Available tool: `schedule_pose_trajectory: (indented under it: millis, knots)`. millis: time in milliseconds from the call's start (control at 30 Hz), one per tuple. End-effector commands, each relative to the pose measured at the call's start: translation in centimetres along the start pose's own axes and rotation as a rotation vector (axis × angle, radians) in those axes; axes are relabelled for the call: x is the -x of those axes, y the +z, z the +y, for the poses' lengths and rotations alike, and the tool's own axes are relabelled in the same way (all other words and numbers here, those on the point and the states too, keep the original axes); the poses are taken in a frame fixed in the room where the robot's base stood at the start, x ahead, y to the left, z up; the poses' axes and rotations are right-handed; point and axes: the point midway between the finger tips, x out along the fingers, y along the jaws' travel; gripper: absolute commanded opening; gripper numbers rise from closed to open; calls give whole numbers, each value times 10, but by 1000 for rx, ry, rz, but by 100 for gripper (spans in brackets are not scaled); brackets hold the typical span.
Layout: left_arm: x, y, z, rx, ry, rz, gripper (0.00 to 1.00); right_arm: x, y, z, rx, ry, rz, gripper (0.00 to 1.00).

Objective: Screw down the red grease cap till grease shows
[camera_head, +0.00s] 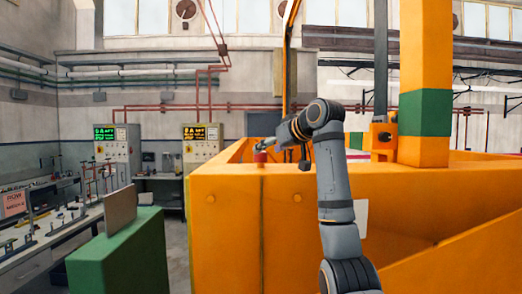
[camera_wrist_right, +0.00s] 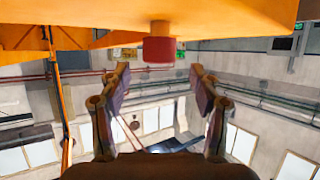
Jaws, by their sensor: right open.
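The red grease cap (camera_head: 260,156) sits on the near top edge of the orange machine housing (camera_head: 225,215) in the head view. In the right wrist view the cap (camera_wrist_right: 159,49) is a short red cylinder on an orange stub, against the orange surface at the picture's top. My right gripper (camera_head: 275,145) is close beside the cap, its fingers small and partly hidden by the wrist. In the wrist view my right gripper (camera_wrist_right: 160,82) is open and empty, with the cap just beyond the fingertips and between their lines. No grease is visible. My left gripper is not in view.
An orange post with a green band (camera_head: 425,112) rises from the housing at right. A green block with a grey plate (camera_head: 115,250) stands at front left, beside a bench (camera_head: 40,250) with small parts. Two control cabinets (camera_head: 118,155) stand at the back.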

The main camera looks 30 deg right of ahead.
Motion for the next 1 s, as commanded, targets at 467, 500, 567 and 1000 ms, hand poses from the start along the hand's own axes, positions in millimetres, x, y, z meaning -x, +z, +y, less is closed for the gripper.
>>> schedule_pose_trajectory:
  millis: [467,500,567,1000]
  knots:
    - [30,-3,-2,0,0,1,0,-55,0,0,0,1,0,63]
    - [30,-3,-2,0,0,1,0,-55,0,0,0,1,0,63]
    - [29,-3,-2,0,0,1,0,-55,0,0,0,1,0,63]
    - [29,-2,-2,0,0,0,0,-54,0,0,-1,1,0,13]
